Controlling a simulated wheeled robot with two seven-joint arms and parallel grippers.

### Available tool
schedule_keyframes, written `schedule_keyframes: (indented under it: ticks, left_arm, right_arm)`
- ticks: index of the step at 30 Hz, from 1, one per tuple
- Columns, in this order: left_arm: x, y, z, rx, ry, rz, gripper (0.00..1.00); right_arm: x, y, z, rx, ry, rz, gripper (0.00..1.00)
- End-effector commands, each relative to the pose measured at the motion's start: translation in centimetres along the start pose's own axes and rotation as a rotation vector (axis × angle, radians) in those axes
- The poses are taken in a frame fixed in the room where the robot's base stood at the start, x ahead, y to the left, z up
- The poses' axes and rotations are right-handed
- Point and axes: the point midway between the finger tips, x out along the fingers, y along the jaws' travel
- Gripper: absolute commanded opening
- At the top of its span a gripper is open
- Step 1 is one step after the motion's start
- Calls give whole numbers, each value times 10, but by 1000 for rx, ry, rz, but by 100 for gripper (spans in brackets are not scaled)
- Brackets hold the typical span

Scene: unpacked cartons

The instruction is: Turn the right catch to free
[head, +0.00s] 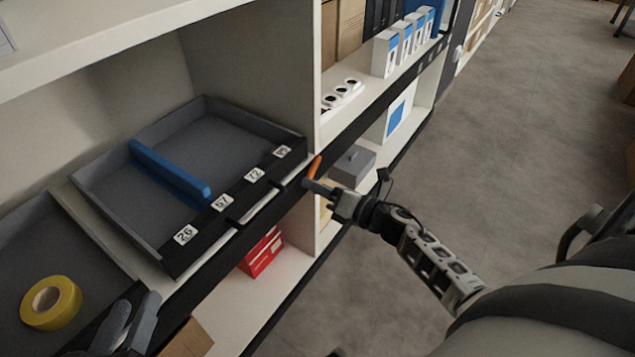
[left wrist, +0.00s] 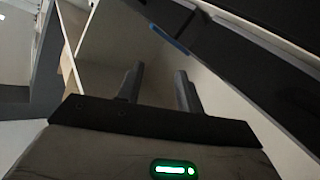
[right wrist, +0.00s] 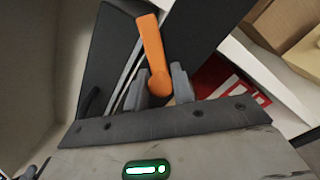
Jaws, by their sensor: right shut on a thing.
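The right catch (head: 314,167) is a small orange lever at the right end of the dark front of a grey tray (head: 187,254). In the right wrist view the orange catch (right wrist: 152,45) tilts slightly left, and its round pivot end sits between the fingers. My right gripper (head: 318,187) is shut on the catch, and its fingers also show in the right wrist view (right wrist: 160,92). My left gripper (head: 130,322) is open and empty near the lower left, in front of the shelf. Its parted fingers show in the left wrist view (left wrist: 158,92). No left catch is clearly visible.
The tray has a blue divider (head: 170,173) and numbered white labels. A yellow tape roll (head: 35,315) lies in the left tray. Red boxes (head: 262,254) stand on the shelf below. Shelf uprights (head: 308,90) bound the bay. Open floor (head: 520,140) lies to the right.

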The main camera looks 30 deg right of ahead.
Motion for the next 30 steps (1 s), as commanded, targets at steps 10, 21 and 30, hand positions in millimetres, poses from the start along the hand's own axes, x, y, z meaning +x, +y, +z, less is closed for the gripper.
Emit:
schedule_keyframes:
  ticks: [10, 21, 30]
  left_arm:
    - [-3, -3, -1, 65, -35, -30, 36]
    - [-5, -7, 1, 113, -68, -58, 36]
    - [-6, -11, 8, 128, -94, -73, 36]
  right_arm:
    - [-1, 0, 1, 329, 2, -1, 2]
    - [-1, -2, 0, 624, 1, -3, 2]
    - [-1, -2, -1, 753, 2, -2, 2]
